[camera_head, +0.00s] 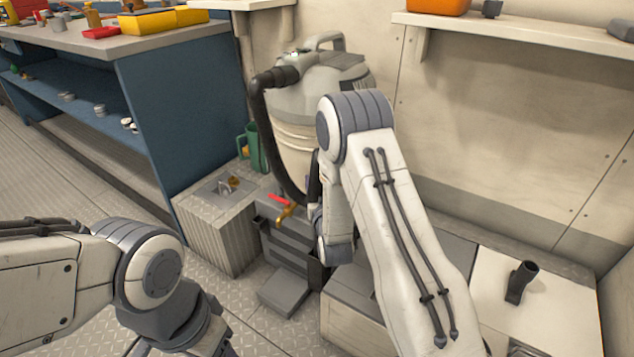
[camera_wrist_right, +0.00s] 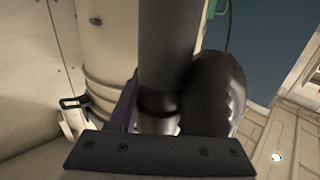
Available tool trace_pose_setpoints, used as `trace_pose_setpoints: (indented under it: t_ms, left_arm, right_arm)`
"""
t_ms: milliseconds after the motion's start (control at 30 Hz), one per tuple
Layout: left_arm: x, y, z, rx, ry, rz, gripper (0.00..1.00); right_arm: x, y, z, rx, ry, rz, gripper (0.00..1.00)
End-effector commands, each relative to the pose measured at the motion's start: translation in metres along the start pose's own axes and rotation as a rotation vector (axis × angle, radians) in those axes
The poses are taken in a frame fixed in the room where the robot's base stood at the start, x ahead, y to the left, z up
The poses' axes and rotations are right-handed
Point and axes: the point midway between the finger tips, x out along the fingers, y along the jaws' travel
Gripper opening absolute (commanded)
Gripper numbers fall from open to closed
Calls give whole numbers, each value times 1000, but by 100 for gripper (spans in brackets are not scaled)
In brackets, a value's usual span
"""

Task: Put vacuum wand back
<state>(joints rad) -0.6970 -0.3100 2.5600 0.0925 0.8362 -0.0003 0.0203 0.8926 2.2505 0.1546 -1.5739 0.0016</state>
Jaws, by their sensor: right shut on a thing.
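The vacuum (camera_head: 302,105), a grey and cream canister with a top handle, stands against the back wall. A black hose (camera_head: 262,120) curves down from its left side. My right gripper (camera_head: 315,190) is low in front of the canister, mostly hidden behind my right arm. In the right wrist view it is shut on a dark tube that looks like the vacuum wand (camera_wrist_right: 168,55). A ribbed dark hose (camera_wrist_right: 215,95) is beside the tube. The wand's lower end is hidden. My left arm is at lower left in the head view; its fingers are out of frame.
A grey ribbed box (camera_head: 215,235) and dark bins (camera_head: 288,250) stand in front of the vacuum. A blue workbench (camera_head: 185,120) is at left, a shelf (camera_head: 520,35) above right.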

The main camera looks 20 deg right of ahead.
Motion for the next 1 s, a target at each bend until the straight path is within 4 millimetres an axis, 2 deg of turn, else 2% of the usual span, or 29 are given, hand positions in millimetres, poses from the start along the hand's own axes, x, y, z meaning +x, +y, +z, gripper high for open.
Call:
trace_pose_setpoints:
  t_ms: [133, 967, 1000]
  left_arm:
    - [6, 0, 0, 0, 0, 0, 57]
    - [8, -1, 0, 0, 0, 0, 57]
    - [8, -1, 0, 0, 0, 0, 57]
  right_arm:
    - [0, 0, 6, 0, 3, 0, 0]
    - [0, 0, 6, 0, 3, 0, 0]
    - [0, 0, 6, 0, 3, 0, 64]
